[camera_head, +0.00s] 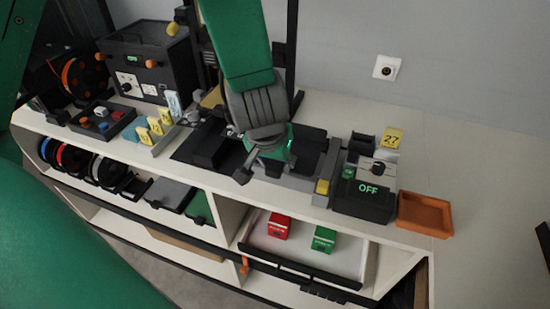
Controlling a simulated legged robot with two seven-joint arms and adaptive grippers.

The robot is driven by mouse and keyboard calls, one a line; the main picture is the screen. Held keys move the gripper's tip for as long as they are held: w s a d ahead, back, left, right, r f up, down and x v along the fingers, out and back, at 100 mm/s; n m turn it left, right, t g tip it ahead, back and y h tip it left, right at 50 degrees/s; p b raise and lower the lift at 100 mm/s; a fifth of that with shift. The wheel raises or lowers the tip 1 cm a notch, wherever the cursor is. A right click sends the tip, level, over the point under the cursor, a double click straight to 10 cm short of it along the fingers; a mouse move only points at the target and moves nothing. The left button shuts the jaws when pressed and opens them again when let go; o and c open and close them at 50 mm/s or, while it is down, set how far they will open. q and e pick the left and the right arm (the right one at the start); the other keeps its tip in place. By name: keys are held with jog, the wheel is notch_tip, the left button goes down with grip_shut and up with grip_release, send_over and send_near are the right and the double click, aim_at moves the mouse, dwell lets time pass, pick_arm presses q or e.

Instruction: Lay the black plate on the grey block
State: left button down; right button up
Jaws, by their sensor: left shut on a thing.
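My left gripper (262,165) is dark grey and hangs from a green arm link over the middle of the bench, close above a black fixture (205,150). It is shut on a dark thing that its own fingers and wrist mostly hide. I cannot tell this thing's outline from the black parts below it. A green part shows just behind the fingers. I cannot surely single out the black plate or the grey block; grey edging (323,187) shows at the fixture's right end. My right gripper is not in view.
A black box reading OFF (365,200), a yellow tag marked 27 (392,138) and an orange tray (425,213) stand right of the fixture. Yellow cards (155,125) and a dark tray (102,120) stand left. An open drawer (300,250) holds red and green boxes. The bench's far right is clear.

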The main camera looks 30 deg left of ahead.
pick_arm(q)
jog(key=shift+w+a+f+b, duration=0.2)
jog(key=shift+w+f+b, duration=0.45)
jog(key=shift+w+f, duration=0.2)
jog(key=shift+r+p, duration=0.15)
jog(key=shift+p, duration=0.25)
jog(key=shift+f, duration=0.25)
jog(key=shift+f+b, duration=0.9)
jog(key=shift+f, duration=0.15)
jog(key=c, duration=1.1)
grip_release()
jog(key=shift+o, duration=0.2)
jog(key=shift+r, duration=0.1)
jog(key=shift+r, duration=0.1)
